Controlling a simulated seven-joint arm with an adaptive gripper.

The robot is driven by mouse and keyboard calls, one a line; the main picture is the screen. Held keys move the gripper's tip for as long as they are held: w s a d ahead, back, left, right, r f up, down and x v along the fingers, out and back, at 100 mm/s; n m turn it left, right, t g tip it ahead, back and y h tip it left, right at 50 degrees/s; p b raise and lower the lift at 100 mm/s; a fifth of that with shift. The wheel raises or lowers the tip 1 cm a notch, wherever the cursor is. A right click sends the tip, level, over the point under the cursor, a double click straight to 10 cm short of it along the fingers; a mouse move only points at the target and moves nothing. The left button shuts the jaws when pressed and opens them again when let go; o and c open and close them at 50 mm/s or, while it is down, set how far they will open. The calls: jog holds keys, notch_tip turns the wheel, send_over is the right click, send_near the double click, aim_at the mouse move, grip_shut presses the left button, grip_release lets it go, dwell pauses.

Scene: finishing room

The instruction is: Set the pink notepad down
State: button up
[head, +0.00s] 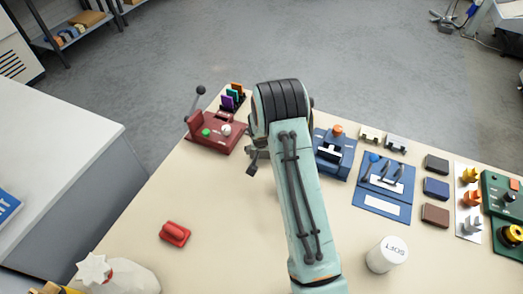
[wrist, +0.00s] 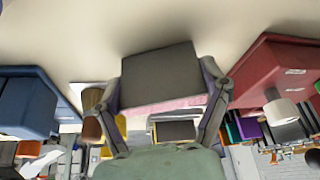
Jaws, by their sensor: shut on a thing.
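The pink notepad (wrist: 160,84) is between the two fingers of my gripper (wrist: 162,88) in the wrist view. It shows a broad dark grey face and a pink edge. My gripper is shut on it, one finger at each side. The pale tabletop lies beyond the notepad, with a soft shadow around it. I cannot tell whether the notepad touches the table. In the head view my gripper (head: 254,163) is mostly hidden behind my arm, between the maroon lever device and a blue device. The notepad cannot be made out there.
The maroon device (head: 215,136) is left of my gripper, a blue device (head: 334,152) right. A blue switch panel (head: 383,187), several small blocks and a white canister (head: 387,254) stand farther right. A red object (head: 174,234) lies front left. The table's left-centre is clear.

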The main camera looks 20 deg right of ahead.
jog(key=shift+f, duration=0.1)
jog(key=o, duration=1.1)
jog(key=v, duration=1.2)
jog(key=shift+r, duration=0.2)
